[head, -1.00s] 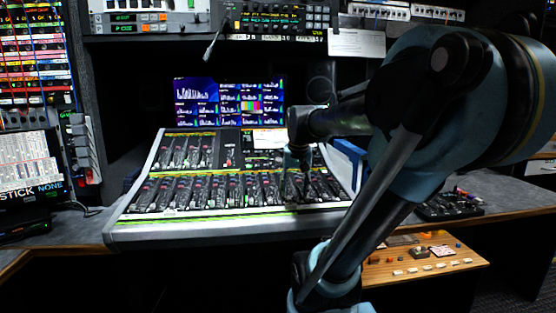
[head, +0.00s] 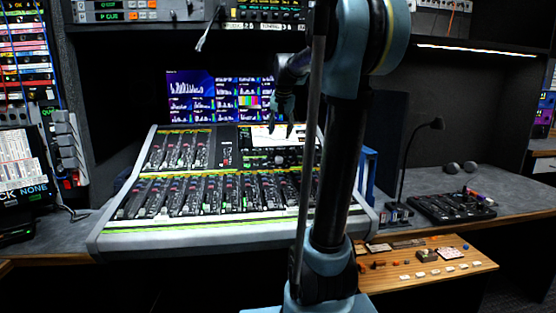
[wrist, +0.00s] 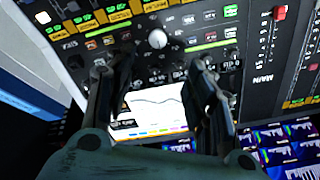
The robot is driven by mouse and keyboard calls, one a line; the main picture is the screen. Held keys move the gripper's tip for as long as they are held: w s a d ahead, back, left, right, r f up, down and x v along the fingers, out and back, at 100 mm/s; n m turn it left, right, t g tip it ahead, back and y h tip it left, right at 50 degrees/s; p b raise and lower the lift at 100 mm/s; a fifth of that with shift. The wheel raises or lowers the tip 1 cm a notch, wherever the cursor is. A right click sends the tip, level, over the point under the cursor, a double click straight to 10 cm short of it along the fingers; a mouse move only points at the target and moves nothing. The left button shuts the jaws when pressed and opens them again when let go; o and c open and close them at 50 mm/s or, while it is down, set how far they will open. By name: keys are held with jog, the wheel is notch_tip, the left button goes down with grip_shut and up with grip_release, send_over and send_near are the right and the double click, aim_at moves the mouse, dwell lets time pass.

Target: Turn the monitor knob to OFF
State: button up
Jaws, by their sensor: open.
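The likely monitor knob, a round pale-grey knob (wrist: 157,38), stands out from the dark mixing console panel in the wrist view, just beyond the gap between my fingers. It also appears as a small grey dot in the head view (head: 279,160). I cannot read its label or tell its setting. My gripper (head: 281,128) hangs over the upper right of the mixing console (head: 158,232), fingers pointing down, above the knob. In the wrist view, my gripper (wrist: 160,62) has its two dark fingers apart, with nothing between them. They look clear of the knob.
Another pale knob (wrist: 43,17) sits at the upper left of the wrist view. A lit console screen (wrist: 155,105) lies below my fingers. Monitors (head: 190,95) stand behind the console. A gooseneck microphone (head: 405,165) and a small control unit (head: 455,207) are on the right-hand desk.

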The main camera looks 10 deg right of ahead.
aim_at(279, 158)
jog(key=x, duration=1.5)
jog(key=shift+d+f, duration=0.1)
jog(key=shift+f, duration=0.15)
jog(key=c, duration=1.1)
